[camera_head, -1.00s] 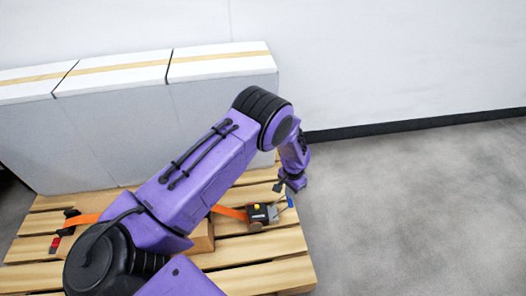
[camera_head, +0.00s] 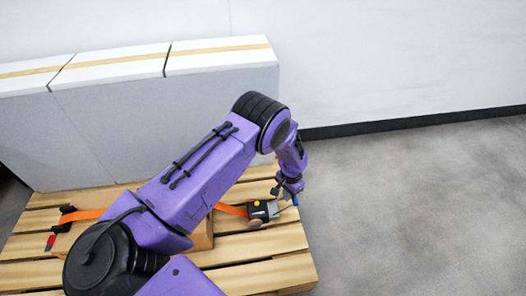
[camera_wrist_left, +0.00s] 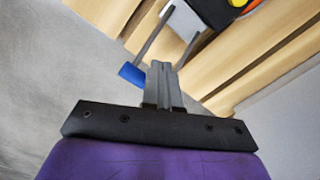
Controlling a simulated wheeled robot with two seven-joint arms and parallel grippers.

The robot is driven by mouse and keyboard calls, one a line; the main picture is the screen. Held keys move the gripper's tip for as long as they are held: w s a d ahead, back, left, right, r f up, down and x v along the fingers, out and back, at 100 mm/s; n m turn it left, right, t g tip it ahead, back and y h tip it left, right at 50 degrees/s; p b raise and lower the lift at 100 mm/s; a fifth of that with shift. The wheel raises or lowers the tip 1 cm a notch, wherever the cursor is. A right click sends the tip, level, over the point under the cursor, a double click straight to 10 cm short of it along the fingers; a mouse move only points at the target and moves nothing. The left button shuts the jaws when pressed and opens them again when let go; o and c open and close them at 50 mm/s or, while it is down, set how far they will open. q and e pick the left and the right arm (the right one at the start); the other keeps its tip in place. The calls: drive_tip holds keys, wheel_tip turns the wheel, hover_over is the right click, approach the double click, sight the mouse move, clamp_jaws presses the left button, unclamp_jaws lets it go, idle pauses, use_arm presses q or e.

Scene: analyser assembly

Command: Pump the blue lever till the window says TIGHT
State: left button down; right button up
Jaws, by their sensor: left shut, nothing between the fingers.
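The ratchet (camera_head: 258,210) is a dark body with a yellow spot, on an orange strap at the right end of the pallet. Its grey lever ends in a blue grip (camera_head: 295,199). In the left wrist view the blue grip (camera_wrist_left: 132,74) lies just left of my fingertips, and the dark ratchet body (camera_wrist_left: 208,10) is at the top. My left gripper (camera_head: 283,190) is shut and empty, close by the lever; its fingers (camera_wrist_left: 163,70) overlap the grey lever frame in view. I cannot tell whether they touch. No window text is readable. My right gripper is not in view.
The orange strap (camera_head: 232,210) runs over a wooden block (camera_head: 203,238), partly hidden by my left arm. Tall grey boxes (camera_head: 220,95) with white tops stand behind on the slatted pallet (camera_head: 265,272). The floor (camera_head: 420,210) to the right is clear.

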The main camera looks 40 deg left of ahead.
use_arm(q)
drive_tip(key=r+p, duration=0.1)
drive_tip(key=w+r+p, duration=0.1)
drive_tip(key=d+r+p, duration=0.1)
drive_tip(key=r, duration=0.1)
drive_tip(key=shift+w, duration=0.15)
drive_tip(key=shift+s+a+r+p, duration=0.2)
drive_tip(key=shift+r+p, duration=0.25)
drive_tip(key=shift+p, duration=0.1)
drive_tip(key=shift+f, duration=0.1)
